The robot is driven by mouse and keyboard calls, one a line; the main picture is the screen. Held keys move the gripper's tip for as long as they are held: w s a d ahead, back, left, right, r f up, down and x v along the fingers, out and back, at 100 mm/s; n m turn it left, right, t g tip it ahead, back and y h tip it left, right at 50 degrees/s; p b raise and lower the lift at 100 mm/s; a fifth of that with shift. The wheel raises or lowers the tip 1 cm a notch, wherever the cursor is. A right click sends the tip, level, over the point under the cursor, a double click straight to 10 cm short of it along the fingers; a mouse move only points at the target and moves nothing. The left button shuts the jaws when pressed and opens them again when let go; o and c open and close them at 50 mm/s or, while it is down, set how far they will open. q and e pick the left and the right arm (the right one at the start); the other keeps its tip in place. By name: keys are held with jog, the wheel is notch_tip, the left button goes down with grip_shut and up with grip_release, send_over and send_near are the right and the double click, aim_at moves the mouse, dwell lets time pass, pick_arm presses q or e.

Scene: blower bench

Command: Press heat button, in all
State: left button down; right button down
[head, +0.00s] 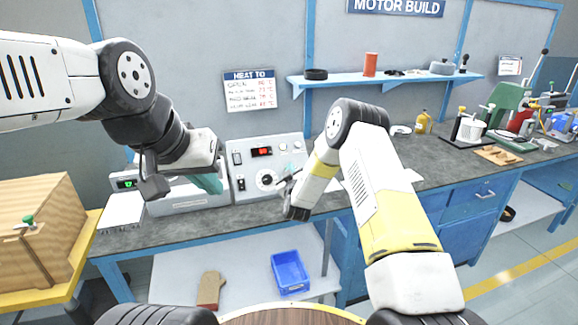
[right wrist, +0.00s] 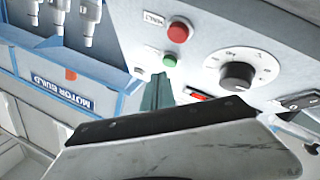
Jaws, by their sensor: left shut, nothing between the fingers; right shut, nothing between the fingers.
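A grey control box (head: 270,165) stands on the bench in the head view, with a red display and a round dial. The right wrist view shows its sloping panel close up: a red button (right wrist: 179,31), a smaller green button (right wrist: 170,60) and a black dial (right wrist: 237,75). Small labels sit beside the buttons; I cannot read them surely. My right gripper (head: 285,181) is shut and empty at the panel's right side. Its dark green fingertip (right wrist: 160,80) is close to the green button; contact is unclear. My left gripper (head: 212,187) is shut and empty, left of the box.
A white tray-like unit with a green display (head: 125,183) is left of the control box. A heat settings sign (head: 249,90) hangs behind. A shelf (head: 385,80) is above. A yellow bottle (head: 422,122) and tools stand right. A blue bin (head: 289,272) is below the bench.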

jog(key=shift+r, duration=0.1)
jog(key=s+r, duration=0.1)
jog(key=s+d+r, duration=0.1)
jog(key=s+r, duration=0.1)
jog(key=shift+s+r, duration=0.15)
dwell(0.4)
dwell(0.4)
notch_tip(320, 180, up, 11)
jog(key=s+d+g+y, duration=0.1)
jog(key=s+d+g, duration=0.1)
jog(key=s+d+r+m+g, duration=0.2)
jog(key=s+d+r+g, duration=0.2)
jog(key=s+r, duration=0.55)
jog(key=s+d+m+g, duration=0.2)
jog(key=s+d, duration=0.2)
jog(key=s, duration=1.3)
jog(key=s+d+r+m+g, duration=0.1)
jog(key=s+d+m+g, duration=0.1)
jog(key=s, duration=1.4)
jog(key=shift+s+d+r+m+g, duration=0.15)
jog(key=shift+s+d+m+g, duration=0.25)
jog(key=shift+d+g, duration=0.5)
